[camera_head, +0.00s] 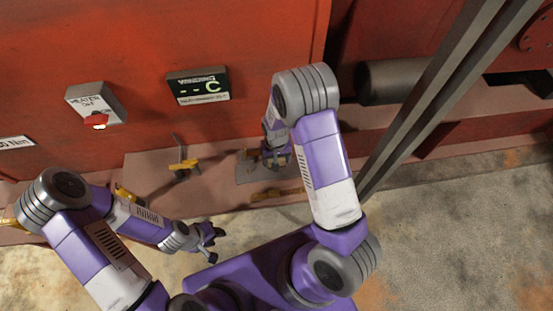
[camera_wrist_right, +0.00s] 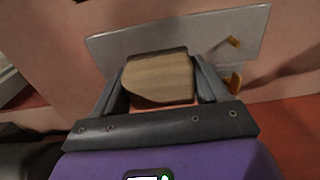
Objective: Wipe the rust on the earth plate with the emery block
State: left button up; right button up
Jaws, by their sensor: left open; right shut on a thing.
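The emery block (camera_wrist_right: 158,78) shows in the right wrist view as a wood-coloured block between the two fingers of my right gripper (camera_wrist_right: 160,85), which is shut on it. The grey earth plate (camera_wrist_right: 115,48) lies beyond and beneath the block on the pinkish ledge. In the head view the plate (camera_head: 247,174) sits under my right gripper (camera_head: 276,158), partly hidden by it. I cannot tell whether the block touches the plate. A small orange mark (camera_wrist_right: 233,42) shows on the plate's right part; I cannot tell if it is rust. My left gripper (camera_head: 213,240) is open and empty, over the floor.
A valve with a yellow handle (camera_head: 183,166) stands on the ledge left of the plate. A yellow item (camera_head: 272,195) lies by the ledge's front edge. A heater switch box (camera_head: 96,103) and a temperature display (camera_head: 198,86) are on the red wall. Grey bars rise at right.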

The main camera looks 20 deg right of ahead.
jog(key=shift+r+p, duration=0.95)
jog(key=shift+r, duration=0.65)
